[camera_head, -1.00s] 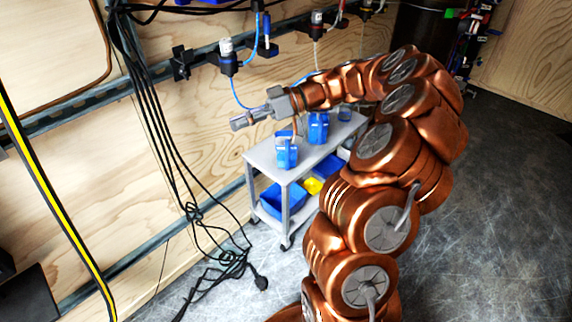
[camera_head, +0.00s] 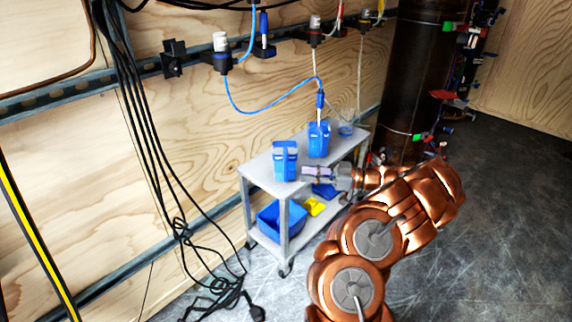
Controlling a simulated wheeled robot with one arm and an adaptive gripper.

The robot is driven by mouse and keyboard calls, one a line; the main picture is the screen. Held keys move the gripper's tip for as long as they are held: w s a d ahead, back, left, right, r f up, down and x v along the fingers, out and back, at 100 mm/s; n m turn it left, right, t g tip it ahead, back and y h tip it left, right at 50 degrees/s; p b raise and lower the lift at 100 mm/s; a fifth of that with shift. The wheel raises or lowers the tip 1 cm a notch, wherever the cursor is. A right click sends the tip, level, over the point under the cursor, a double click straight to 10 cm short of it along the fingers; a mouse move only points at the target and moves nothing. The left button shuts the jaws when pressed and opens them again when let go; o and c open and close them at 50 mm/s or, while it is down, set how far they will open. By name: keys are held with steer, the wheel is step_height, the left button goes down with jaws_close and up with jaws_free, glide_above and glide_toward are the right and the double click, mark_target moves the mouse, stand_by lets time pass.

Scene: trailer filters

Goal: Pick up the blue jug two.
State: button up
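Two blue jugs stand upright on the top shelf of a light grey cart (camera_head: 262,178). The nearer blue jug (camera_head: 285,164) is at the front left. The farther blue jug (camera_head: 318,146) is behind it to the right, with a blue hose end (camera_head: 320,100) just above or in its top. No label shows which one is jug two. My gripper (camera_head: 307,173) reaches in from the right at about shelf height, its tips pointing left, close to the nearer jug's right side. Whether it touches the jug or is open is too small to tell.
A clear container (camera_head: 346,129) stands at the cart's far end. The lower shelf holds a blue bin (camera_head: 281,220) and a yellow item (camera_head: 315,207). Black cables (camera_head: 180,215) hang left of the cart. A dark column (camera_head: 408,90) stands behind right. Floor at right is clear.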

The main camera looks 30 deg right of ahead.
mark_target(286, 173)
steer(key=b+x, duration=0.1)
steer(key=x, duration=0.2)
steer(key=b+x, duration=0.1)
steer(key=x, duration=0.2)
steer(key=shift+a+f+b, duration=0.25)
steer(key=shift+a+b, duration=0.05)
steer(key=shift+b, duration=0.05)
steer(key=shift+w+a+r, duration=0.1)
steer(key=shift+w+a, duration=0.2)
steer(key=shift+w, duration=0.05)
steer(key=shift+c, duration=0.4)
jaws_close()
